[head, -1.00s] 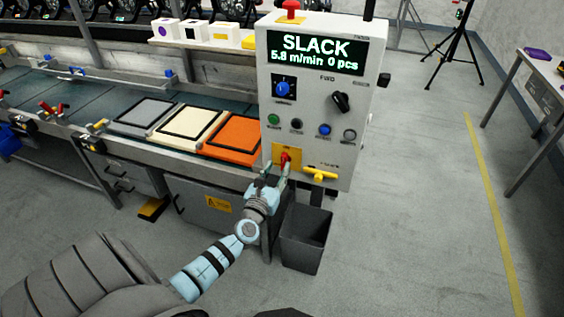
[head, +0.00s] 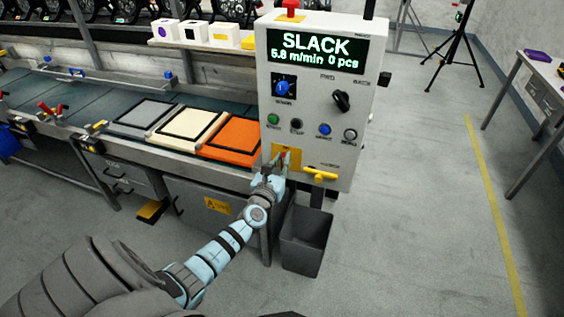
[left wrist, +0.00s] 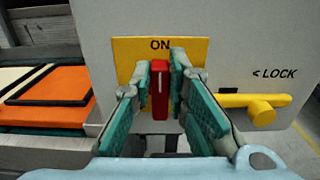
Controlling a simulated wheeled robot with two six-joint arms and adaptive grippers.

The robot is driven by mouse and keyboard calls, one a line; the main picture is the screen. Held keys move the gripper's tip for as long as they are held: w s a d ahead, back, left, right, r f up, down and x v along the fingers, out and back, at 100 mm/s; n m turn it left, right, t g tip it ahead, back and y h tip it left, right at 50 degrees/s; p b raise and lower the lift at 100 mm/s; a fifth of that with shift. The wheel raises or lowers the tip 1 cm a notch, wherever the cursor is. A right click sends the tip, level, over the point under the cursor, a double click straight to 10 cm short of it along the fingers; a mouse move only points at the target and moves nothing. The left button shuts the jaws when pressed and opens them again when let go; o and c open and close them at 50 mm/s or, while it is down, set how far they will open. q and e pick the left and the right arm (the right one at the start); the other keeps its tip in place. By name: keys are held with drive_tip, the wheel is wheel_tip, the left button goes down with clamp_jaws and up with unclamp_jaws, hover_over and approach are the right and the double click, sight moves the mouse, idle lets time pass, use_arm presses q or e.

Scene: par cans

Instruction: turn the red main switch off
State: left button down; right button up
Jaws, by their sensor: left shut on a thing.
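The red main switch (left wrist: 160,92) sits on a yellow plate (left wrist: 128,48) marked ON at the lower left of the white control box (head: 306,168). Its handle stands upright, with its pale line pointing up at the word ON. My left gripper (head: 282,160) is at the switch, with its green-padded fingers on both sides of the handle; it also shows in the left wrist view (left wrist: 161,80). It is shut on the handle. In the head view the fingers partly hide the switch. My right gripper is not in view.
A yellow lever (head: 320,175) marked LOCK is just right of the switch. The display (head: 317,52) reads SLACK. Knobs and buttons sit above. A conveyor with an orange tray (head: 233,139) lies left. A dark bin (head: 304,240) stands below the box.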

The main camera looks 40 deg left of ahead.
use_arm(q)
drive_tip(key=shift+n, duration=0.3)
drive_tip(key=shift+s+a+f+n+b, duration=0.15)
drive_tip(key=shift+a+f+n+b, duration=0.3)
drive_tip(key=shift+n+b, duration=1.85)
drive_tip(key=shift+s+a+f+n+b, duration=0.1)
drive_tip(key=shift+a+f+n+b, duration=0.65)
drive_tip(key=shift+n, duration=2.75)
drive_tip(key=shift+s+d+f+n+b, duration=0.1)
drive_tip(key=shift+s+f+n+b, duration=0.05)
drive_tip(key=shift+n+b, duration=2.35)
drive_tip(key=shift+n+p, duration=0.4)
drive_tip(key=shift+n, duration=0.1)
